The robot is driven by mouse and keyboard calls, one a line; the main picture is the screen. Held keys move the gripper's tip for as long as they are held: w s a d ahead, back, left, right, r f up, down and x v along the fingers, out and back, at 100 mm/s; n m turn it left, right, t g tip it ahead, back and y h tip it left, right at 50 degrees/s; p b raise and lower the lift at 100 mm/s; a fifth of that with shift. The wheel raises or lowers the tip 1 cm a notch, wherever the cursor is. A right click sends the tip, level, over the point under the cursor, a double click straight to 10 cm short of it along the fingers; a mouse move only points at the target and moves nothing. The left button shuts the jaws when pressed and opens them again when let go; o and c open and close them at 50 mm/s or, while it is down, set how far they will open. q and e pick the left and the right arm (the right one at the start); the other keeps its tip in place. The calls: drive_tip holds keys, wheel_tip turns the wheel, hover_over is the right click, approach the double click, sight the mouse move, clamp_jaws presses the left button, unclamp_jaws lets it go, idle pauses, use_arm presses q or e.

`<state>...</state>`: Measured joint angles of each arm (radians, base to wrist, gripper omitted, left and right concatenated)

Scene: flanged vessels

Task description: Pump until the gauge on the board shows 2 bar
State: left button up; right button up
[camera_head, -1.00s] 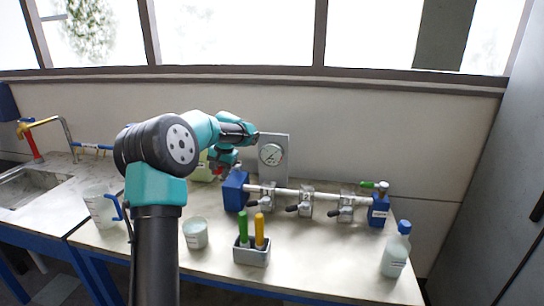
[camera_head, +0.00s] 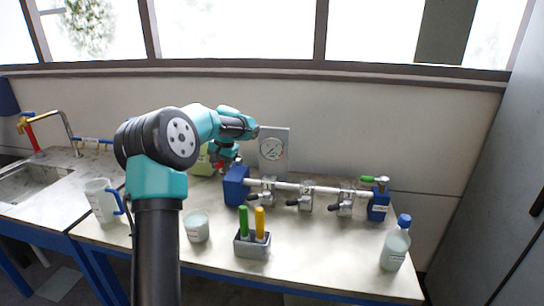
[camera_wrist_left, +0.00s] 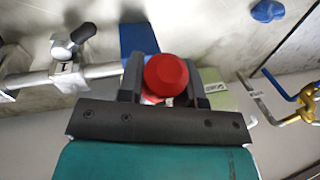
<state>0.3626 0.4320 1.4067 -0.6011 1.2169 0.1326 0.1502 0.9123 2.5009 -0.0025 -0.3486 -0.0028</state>
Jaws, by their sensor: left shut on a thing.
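The gauge (camera_head: 272,149) is a round white dial on a grey upright board (camera_head: 283,137) behind the bench; its needle is too small to read. My left gripper (camera_head: 222,163) is just left of the board, above the left end of the pipe. In the left wrist view my left gripper (camera_wrist_left: 167,88) is shut on a red knob (camera_wrist_left: 166,75), which sits between the two fingers. The knob is beside the blue end block (camera_wrist_left: 138,38). What lies under the knob is mostly hidden by the gripper. My right gripper is not in view.
A pipe (camera_head: 328,190) with several valves runs right to a blue block (camera_head: 378,207). In front stand a grey holder (camera_head: 252,248) with green and yellow handles, a beaker (camera_head: 197,229), a jug (camera_head: 101,202) and a blue-capped bottle (camera_head: 395,248). A sink (camera_head: 35,180) is at left.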

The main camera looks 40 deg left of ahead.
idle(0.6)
use_arm(q)
drive_tip(key=shift+o, duration=0.4)
drive_tip(key=s+d+x, duration=0.1)
drive_tip(key=d+x, duration=0.1)
drive_tip(key=x, duration=0.7)
drive_tip(key=shift+d+f, duration=0.4)
drive_tip(key=shift+f, duration=0.15)
drive_tip(key=r, duration=0.3)
drive_tip(key=w+r, duration=0.1)
drive_tip(key=r, duration=0.5)
drive_tip(key=shift+w+a+r, duration=0.3)
drive_tip(key=shift+a+r, duration=0.05)
drive_tip(key=shift+c, duration=0.4)
